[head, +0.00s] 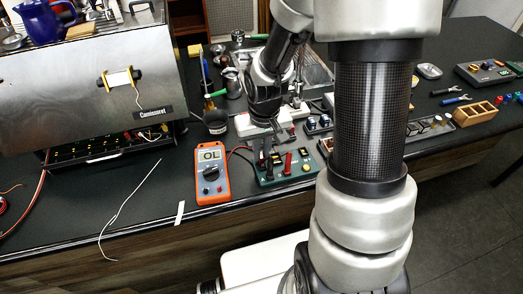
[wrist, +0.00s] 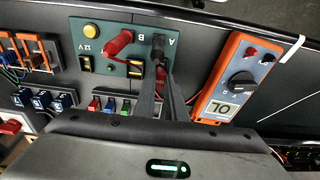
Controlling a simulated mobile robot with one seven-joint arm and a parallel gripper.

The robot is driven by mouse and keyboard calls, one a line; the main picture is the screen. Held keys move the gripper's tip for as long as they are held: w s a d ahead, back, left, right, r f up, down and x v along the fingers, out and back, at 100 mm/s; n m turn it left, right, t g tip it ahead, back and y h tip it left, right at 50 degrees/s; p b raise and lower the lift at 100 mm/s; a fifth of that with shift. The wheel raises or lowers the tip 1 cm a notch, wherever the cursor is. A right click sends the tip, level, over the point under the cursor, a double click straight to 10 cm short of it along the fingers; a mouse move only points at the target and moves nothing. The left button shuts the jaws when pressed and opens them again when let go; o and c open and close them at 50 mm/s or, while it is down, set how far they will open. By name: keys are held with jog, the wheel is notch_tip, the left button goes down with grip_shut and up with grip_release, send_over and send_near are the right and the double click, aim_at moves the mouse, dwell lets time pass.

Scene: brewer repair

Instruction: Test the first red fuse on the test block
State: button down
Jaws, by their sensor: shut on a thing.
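The green test block (wrist: 94,64) lies on the black bench, with posts marked A and B. A red plug (wrist: 120,42) is at B and a dark one (wrist: 160,46) at A. My gripper (wrist: 162,72) reaches over the A end, its fingers close together. A small red piece, apparently the red fuse (wrist: 160,82), shows between the fingers; its lower end and any contact with the block are hidden. In the head view my gripper (head: 268,146) is above the test block (head: 296,177). The orange multimeter (head: 211,181) beside it reads OL.
The steel brewer (head: 85,80) stands at the left with a loose white wire in front. Blue fuses (wrist: 40,100) and orange parts (wrist: 25,52) lie in racks beside the block. The front left bench is mostly clear.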

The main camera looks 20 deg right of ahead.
jog(key=shift+f+b, duration=0.3)
jog(key=shift+b, duration=0.05)
dwell(0.8)
jog(key=shift+r, duration=0.15)
dwell(2.0)
jog(key=shift+r+p, duration=1.95)
jog(key=shift+r, duration=0.45)
jog(key=shift+w, duration=0.1)
